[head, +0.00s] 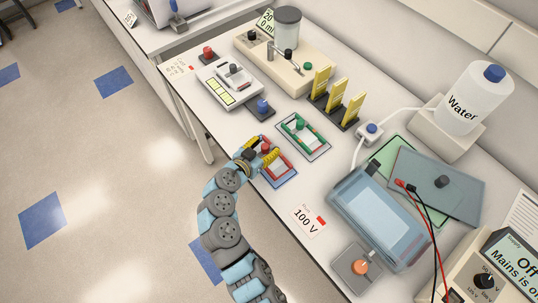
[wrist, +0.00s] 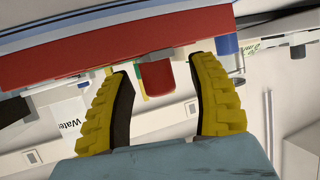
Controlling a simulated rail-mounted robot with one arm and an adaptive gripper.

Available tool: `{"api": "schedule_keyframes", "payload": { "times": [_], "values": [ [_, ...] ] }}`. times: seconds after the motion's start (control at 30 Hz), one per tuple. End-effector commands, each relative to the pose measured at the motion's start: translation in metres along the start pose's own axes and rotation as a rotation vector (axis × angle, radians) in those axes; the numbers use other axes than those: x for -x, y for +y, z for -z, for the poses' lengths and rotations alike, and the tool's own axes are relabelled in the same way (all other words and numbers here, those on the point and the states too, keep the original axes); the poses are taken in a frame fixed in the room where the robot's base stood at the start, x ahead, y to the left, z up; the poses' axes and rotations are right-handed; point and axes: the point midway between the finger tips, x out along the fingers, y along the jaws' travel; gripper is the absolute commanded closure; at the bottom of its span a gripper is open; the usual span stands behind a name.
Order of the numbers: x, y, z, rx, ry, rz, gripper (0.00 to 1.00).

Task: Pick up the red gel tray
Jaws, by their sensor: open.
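The red gel tray (head: 284,172) lies on a small blue-edged mat near the front edge of the bench. It has a red knob (head: 266,146) as its handle. My gripper (head: 262,148) is at the tray's near left side, its yellow fingers around the knob and partly hiding the tray. In the wrist view the red tray (wrist: 130,48) fills the upper part. Its knob (wrist: 157,78) sits between my two open fingers (wrist: 160,72), with a gap on each side. The fingers hold nothing.
A green gel tray (head: 303,137) sits on its own mat just behind. Yellow combs (head: 337,95) stand in a dark rack beyond. A blue-lidded gel box (head: 378,213) and a 100 V card (head: 309,220) are to the right. A blue-knobbed block (head: 262,108) stands behind left.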

Motion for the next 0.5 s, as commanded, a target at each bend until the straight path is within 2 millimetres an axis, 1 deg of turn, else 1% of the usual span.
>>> {"api": "schedule_keyframes", "payload": {
  "times": [0.23,0.27,0.3,0.37,0.4,0.43,0.47,0.5],
  "values": [
    [-0.0023,0.0001,-0.0005,0.000,-0.001,0.000,0.41],
    [-0.0023,0.0002,-0.0005,0.000,-0.001,0.000,0.44],
    [-0.0023,0.0003,-0.0006,0.000,-0.001,0.000,0.55],
    [-0.0023,0.0003,-0.0007,0.000,-0.001,-0.001,0.72],
    [-0.0023,0.0003,-0.0007,0.000,-0.001,-0.001,0.84],
    [-0.0022,0.0003,-0.0007,0.000,-0.001,-0.001,0.92],
    [-0.0022,0.0004,-0.0007,0.000,-0.001,-0.001,1.00],
    [-0.0022,0.0004,-0.0007,0.001,-0.001,-0.001,1.00]
  ]
}}
